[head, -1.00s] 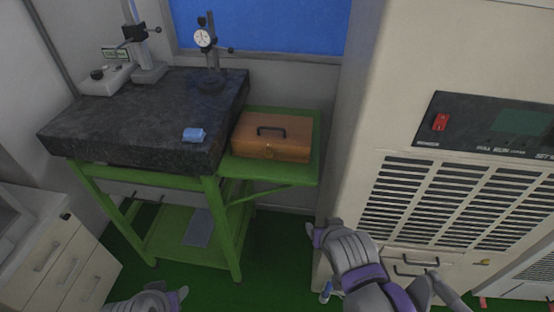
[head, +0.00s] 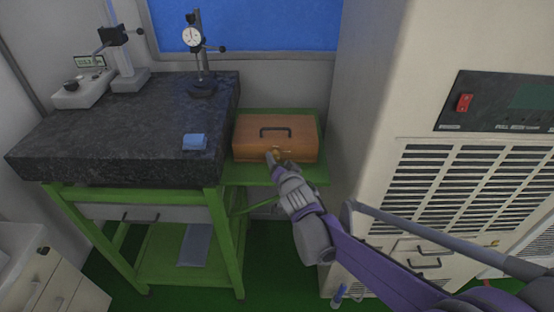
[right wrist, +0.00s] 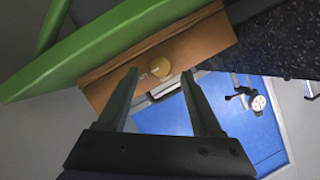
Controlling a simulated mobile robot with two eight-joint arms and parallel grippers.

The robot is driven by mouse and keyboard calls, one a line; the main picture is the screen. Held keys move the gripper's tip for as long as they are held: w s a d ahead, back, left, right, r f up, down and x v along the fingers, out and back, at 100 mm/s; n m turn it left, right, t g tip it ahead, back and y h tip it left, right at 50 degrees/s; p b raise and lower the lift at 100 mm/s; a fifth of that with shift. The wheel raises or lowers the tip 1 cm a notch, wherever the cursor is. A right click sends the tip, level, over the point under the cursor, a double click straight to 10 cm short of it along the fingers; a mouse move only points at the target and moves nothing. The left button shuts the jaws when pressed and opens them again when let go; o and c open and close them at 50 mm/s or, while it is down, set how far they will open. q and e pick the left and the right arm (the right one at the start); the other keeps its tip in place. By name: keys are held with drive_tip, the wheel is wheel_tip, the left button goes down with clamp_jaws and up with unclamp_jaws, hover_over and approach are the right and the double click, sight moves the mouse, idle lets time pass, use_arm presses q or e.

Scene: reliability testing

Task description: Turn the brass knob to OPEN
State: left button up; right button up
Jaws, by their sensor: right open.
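The brass knob (right wrist: 161,67) is on the front face of a wooden box (head: 248,146) with a dark top handle (head: 274,130). A pale mark shows beside the knob in the right wrist view, too small to read. The box sits on a green side shelf (head: 247,174). My right gripper (head: 276,159) is in front of the box, low at its front face. In the right wrist view its two fingers (right wrist: 160,74) are apart, with the knob seen between their tips. I cannot tell whether they touch it. My left gripper is out of view.
A dark granite plate (head: 110,115) on a green stand is left of the box, with a blue cloth (head: 195,142) and a dial gauge stand (head: 202,85) on it. A tall beige cabinet (head: 375,110) stands close on the right.

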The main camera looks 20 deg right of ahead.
sight(275, 154)
drive_tip(key=shift+x, duration=1.45)
drive_tip(key=shift+a, duration=0.1)
drive_tip(key=shift+c, duration=0.2)
clamp_jaws()
